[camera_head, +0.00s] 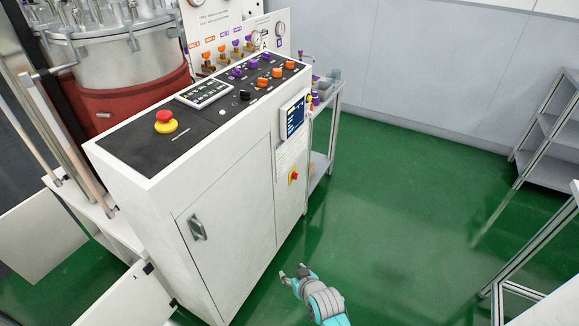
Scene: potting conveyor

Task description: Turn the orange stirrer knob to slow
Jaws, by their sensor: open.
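Orange knobs sit on the black top panel of the white control cabinet (230,170). One orange knob (262,82) is nearest, a second orange knob (277,73) is behind it, and a third orange knob (290,65) is at the far right end. Their labels are too small to read, so I cannot tell which is the stirrer knob or where each points. My gripper (292,270) is open and empty at the bottom centre, over the green floor, in front of the cabinet. It is well apart from the knobs.
A red emergency button (164,116) on a yellow base, a display (204,92) and purple and black knobs share the panel. A metal vessel (120,55) stands behind left. A side screen (292,117) faces right. Shelving (550,150) is at right; the green floor (400,190) between is clear.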

